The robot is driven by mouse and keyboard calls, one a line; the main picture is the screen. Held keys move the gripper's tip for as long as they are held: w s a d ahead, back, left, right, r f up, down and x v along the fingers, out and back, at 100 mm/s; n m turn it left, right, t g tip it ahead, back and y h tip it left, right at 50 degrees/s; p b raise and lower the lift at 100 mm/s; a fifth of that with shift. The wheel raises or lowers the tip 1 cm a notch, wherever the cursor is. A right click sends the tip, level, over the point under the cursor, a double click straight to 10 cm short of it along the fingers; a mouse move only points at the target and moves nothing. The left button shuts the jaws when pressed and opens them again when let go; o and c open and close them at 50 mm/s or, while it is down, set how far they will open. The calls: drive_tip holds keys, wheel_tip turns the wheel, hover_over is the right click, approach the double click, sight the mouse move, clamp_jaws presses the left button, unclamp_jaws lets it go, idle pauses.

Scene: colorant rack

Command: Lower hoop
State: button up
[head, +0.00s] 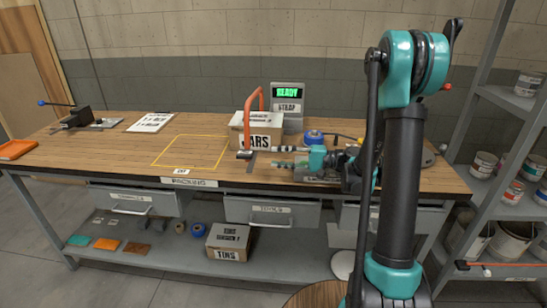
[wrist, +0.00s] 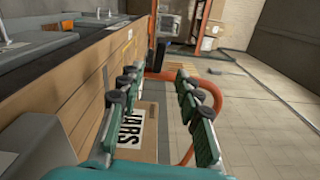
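The orange hoop (head: 247,116) stands raised over a cardboard box marked JARS (head: 238,133) on the bench. In the wrist view the hoop (wrist: 214,88) curves beyond my fingertips and down past the right finger. The JARS box (wrist: 148,122) shows between and below the fingers there. My gripper (head: 275,156) is at the front right of the box, its fingers pointing left toward the hoop. In the wrist view my gripper (wrist: 156,78) is open, with nothing held between its fingers. Whether a finger touches the hoop I cannot tell.
A grey strapping unit with a green READY screen (head: 288,92) stands behind the box. A yellow-outlined area (head: 190,152) on the bench at left is clear. A blue roll (head: 313,136) sits right of the box. A shelf with several cans (head: 485,164) is at right.

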drive_tip(key=shift+w+r, duration=0.1)
drive_tip(key=shift+w, duration=0.05)
drive_tip(key=c, duration=0.4)
drive_tip(key=w+n, duration=0.1)
drive_tip(key=w+a+r+n+h, duration=0.1)
drive_tip(key=n, duration=0.1)
drive_tip(key=a+r+n+h, duration=0.1)
drive_tip(key=shift+w+n+g, duration=0.3)
drive_tip(key=shift+w+n, duration=0.1)
clamp_jaws()
wheel_tip(320, 180, up, 12)
drive_tip(key=n+h, duration=0.7)
drive_tip(key=n, duration=0.7)
drive_tip(key=shift+g, duration=0.4)
drive_tip(key=x, duration=0.9)
drive_tip(key=shift+s+a+r, duration=0.15)
drive_tip(key=shift+a+r, duration=0.05)
drive_tip(key=shift+a, duration=0.25)
drive_tip(key=f, duration=0.3)
drive_tip(key=shift+s+a+f, duration=0.15)
drive_tip(key=shift+a+f, duration=0.05)
drive_tip(key=shift+a, duration=0.05)
drive_tip(key=shift+s+f, duration=0.1)
drive_tip(key=shift+f, duration=0.5)
